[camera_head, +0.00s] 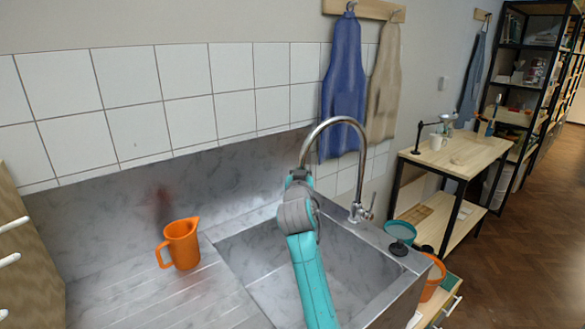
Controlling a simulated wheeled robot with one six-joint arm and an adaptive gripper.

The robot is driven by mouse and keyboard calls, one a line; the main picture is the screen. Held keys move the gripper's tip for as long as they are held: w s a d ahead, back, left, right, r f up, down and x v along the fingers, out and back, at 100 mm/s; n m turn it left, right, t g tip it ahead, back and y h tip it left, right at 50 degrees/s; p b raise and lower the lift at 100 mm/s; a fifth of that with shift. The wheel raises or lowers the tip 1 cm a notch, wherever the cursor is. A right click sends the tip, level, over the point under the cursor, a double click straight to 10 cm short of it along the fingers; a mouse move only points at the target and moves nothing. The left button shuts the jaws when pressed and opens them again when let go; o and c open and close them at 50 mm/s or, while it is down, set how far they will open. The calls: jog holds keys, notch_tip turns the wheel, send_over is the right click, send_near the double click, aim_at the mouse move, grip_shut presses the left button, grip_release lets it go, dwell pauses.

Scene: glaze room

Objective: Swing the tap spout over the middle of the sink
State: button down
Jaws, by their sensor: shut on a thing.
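The chrome tap (360,211) stands on the sink's back right rim. Its tall curved spout (333,121) arches to the left, with its tip end low by my gripper. My gripper (299,174) is at that end of the spout and shut on it. My own wrist and arm hide most of the fingers and the exact grip. The steel sink (254,251) has a wide basin below, and my arm crosses over it and hides its middle part.
An orange jug (182,244) stands on the ribbed drainboard (200,296) left of the basin. Aprons (345,90) hang behind the tap.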

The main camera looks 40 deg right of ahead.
jog(key=shift+s+a+f, duration=0.1)
jog(key=shift+s+a, duration=0.1)
jog(key=shift+s, duration=1.2)
jog(key=c, duration=1)
grip_release()
jog(key=v, duration=1.2)
jog(key=shift+s, duration=0.1)
